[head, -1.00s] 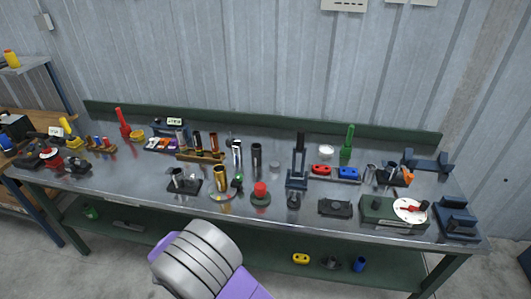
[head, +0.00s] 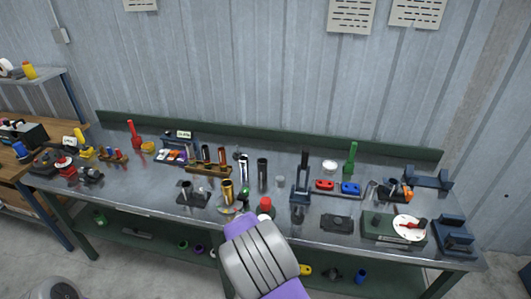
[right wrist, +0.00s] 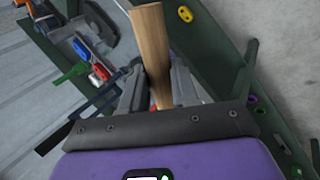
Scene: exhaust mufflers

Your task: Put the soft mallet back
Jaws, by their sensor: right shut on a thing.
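The soft mallet shows only as a pale wooden handle (right wrist: 152,45) in the right wrist view, running from the top edge down between the fingers. Its head is out of sight. My right gripper (right wrist: 155,78) is shut on this handle, a grey finger on each side. In the head view the ribbed grey and purple part of my arm stands in front of the bench's near edge; the right gripper and mallet cannot be made out there. My left gripper is not in view.
The steel workbench (head: 130,190) carries many tools and fixtures. A red upright tool (head: 134,134) stands at back left, a green one (head: 350,158) at back right. A red block (head: 324,185) and blue block (head: 350,188) sit near a dark press-like stand (head: 301,185). A green lower shelf (head: 150,238) runs underneath.

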